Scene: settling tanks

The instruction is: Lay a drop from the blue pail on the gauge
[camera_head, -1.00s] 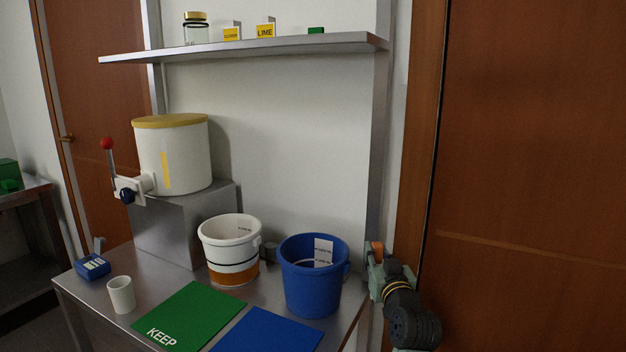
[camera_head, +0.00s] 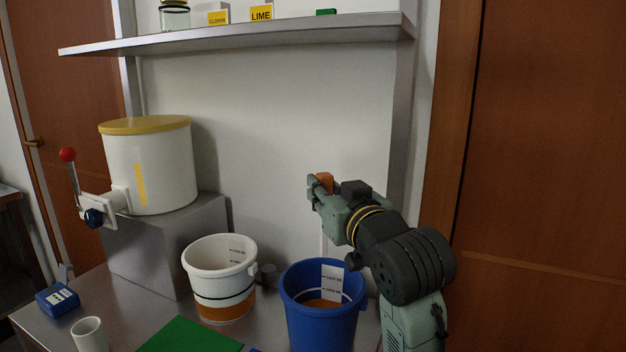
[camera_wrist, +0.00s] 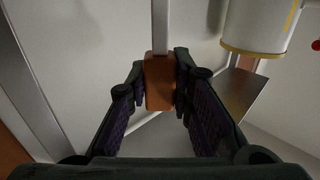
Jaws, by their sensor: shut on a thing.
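My gripper (camera_head: 318,190) is shut on the orange grip (camera_wrist: 159,82) of a thin pale rod (camera_wrist: 160,25). In the head view the rod hangs down from the gripper above the blue pail (camera_head: 318,330); I cannot tell exactly where its lower end is. The blue pail stands on the steel table, with amber contents and a white marked label inside. A small blue device with a pale face, probably the gauge (camera_head: 58,300), lies at the table's far left.
A white pail (camera_head: 218,257) with an orange lower band stands left of the blue pail. A white cup (camera_head: 90,336) and a green mat (camera_head: 190,337) are in front. A white tank (camera_head: 152,170) with a red-knobbed tap stands on a steel block. A shelf (camera_head: 240,38) runs above.

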